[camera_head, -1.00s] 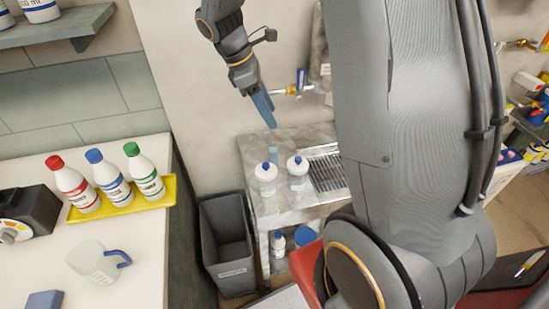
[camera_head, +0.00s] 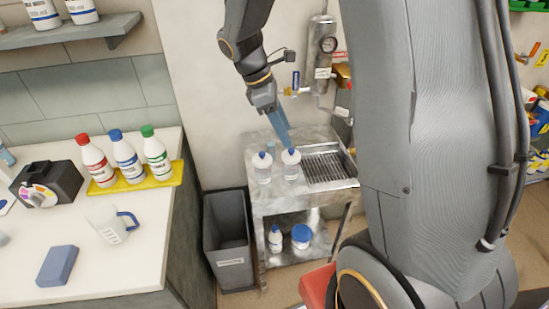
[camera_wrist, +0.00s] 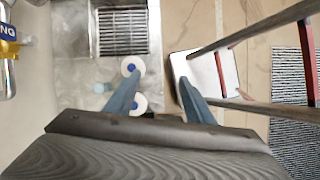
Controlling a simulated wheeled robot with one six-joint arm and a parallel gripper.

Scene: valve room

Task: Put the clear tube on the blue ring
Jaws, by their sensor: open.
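I cannot make out a blue ring for certain in either view.
A grey bin (camera_head: 228,240) is at left. The counter holds a yellow tray (camera_head: 140,183) with bottles and a jug (camera_head: 110,226).

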